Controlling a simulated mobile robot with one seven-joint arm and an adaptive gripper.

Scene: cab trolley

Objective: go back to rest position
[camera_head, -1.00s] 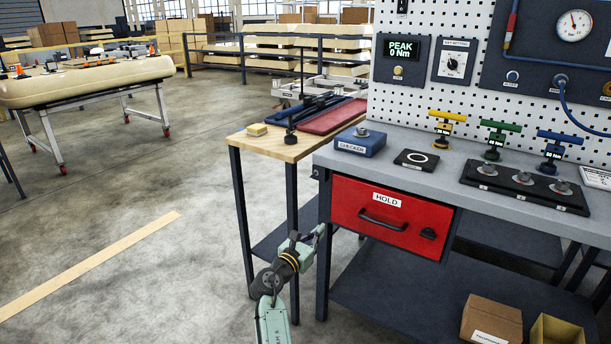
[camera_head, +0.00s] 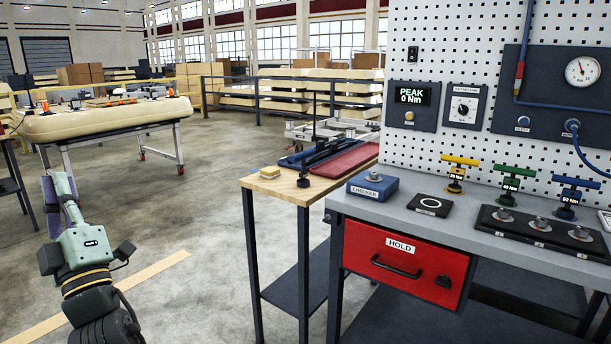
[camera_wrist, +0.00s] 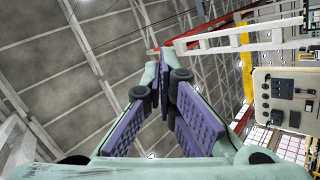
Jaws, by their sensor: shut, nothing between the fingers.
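My gripper (camera_head: 58,178) is at the lower left of the head view, raised with its fingers pointing up, over the open floor and well left of the benches. In the wrist view my gripper (camera_wrist: 165,62) shows its two purple-padded fingers, shut at the tips with nothing between them. Behind them the wrist view shows the roof, so the fingers point upward. My gripper touches nothing that I can see.
A grey workbench (camera_head: 455,215) with a red drawer (camera_head: 400,265) marked HOLD stands at the right, under a pegboard (camera_head: 455,45). A wooden side table (camera_head: 285,185) adjoins it. A beige-topped trolley (camera_head: 105,120) stands behind my arm. The floor between is clear.

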